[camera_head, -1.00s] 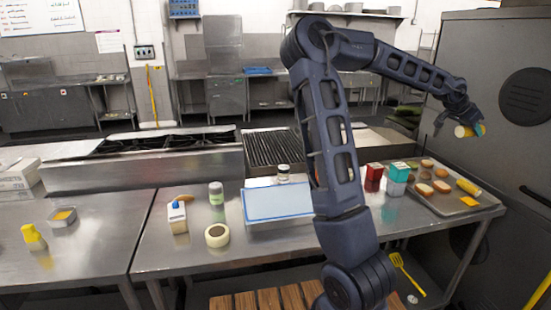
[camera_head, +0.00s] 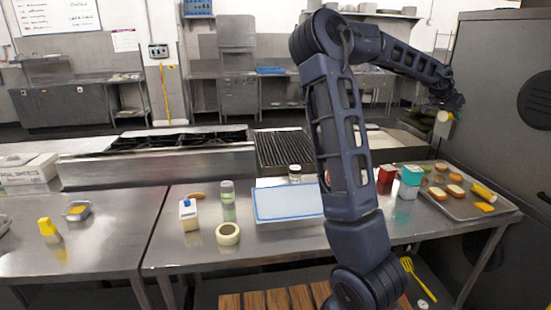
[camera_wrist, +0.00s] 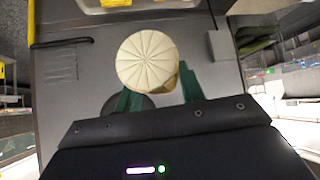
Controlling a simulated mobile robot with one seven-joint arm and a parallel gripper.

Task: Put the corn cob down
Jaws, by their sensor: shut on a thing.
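My gripper (camera_head: 447,112) is raised at the right, above the level of the steel table, in front of the dark tall cabinet. It is shut on the corn cob (camera_head: 443,117), which looks pale yellow and small in the head view. In the wrist view the green fingers of my gripper (camera_wrist: 158,92) stand on either side of the corn cob (camera_wrist: 147,60). Its round cream end, marked with radial lines, faces the camera; the rest of it is mostly hidden. The cob is in the air, clear of the table.
A metal tray (camera_head: 462,209) on the table's right end holds bread pieces, a yellow cylinder (camera_head: 482,190) and an orange-yellow slice. A white-blue board (camera_head: 288,203) lies mid-table. Bare steel lies in front of the cartons.

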